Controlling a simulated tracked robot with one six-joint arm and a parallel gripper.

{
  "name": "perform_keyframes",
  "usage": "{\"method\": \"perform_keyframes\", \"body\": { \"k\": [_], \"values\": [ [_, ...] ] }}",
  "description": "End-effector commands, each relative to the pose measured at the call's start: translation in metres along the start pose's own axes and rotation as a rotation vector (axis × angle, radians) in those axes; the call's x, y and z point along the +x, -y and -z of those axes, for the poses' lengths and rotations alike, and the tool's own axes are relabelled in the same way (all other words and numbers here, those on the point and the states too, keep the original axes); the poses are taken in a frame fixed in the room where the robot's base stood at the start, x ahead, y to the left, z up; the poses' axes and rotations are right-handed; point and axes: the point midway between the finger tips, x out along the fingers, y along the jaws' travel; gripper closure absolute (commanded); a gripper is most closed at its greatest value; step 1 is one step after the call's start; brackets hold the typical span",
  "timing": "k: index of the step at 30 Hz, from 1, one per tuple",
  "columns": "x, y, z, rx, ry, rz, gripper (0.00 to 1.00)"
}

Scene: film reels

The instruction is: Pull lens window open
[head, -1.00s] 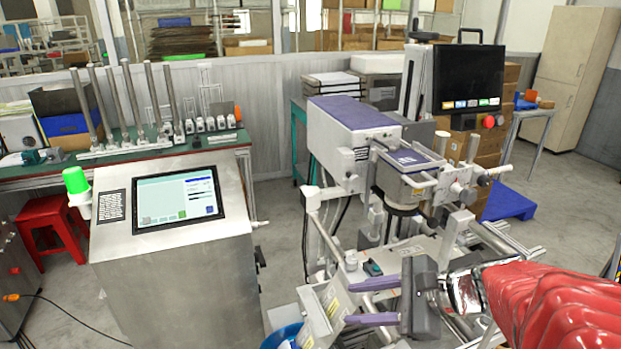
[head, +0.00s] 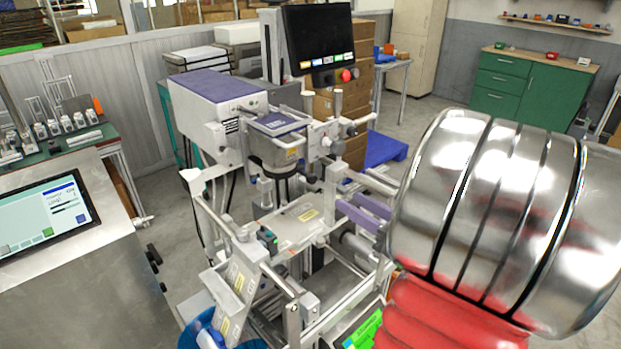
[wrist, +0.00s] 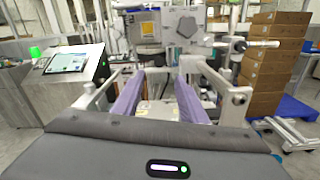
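I cannot pick out a lens window for certain. The machine has a white unit with a purple top (head: 215,87) and a smaller purple-topped head (head: 279,124) above a dark round part, which may be a lens. In the wrist view the machine head (wrist: 190,28) stands ahead, beyond my fingertips. My gripper (head: 347,201) points at the machine frame from the right; my silver and red arm hides its base. In the wrist view my gripper (wrist: 158,84) has its two purple fingers well apart, with nothing held between them. A pale machine plate (wrist: 160,108) shows beyond and below them.
Metal rails (head: 268,272) and posts of the machine frame stand close around my gripper. A black monitor (head: 318,42) rises behind the machine. A control cabinet with a touchscreen (head: 42,212) is at left. Cardboard boxes (wrist: 272,68) and a blue pallet (wrist: 290,107) are at right.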

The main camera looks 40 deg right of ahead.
Motion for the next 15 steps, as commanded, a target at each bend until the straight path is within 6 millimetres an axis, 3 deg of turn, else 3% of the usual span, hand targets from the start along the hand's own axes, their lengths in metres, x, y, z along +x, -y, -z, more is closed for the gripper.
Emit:
{"method": "perform_keyframes", "body": {
  "k": [15],
  "values": [
    [0.0082, -0.0004, 0.0002, -0.002, -0.002, -0.003, 0.61]
  ]
}}
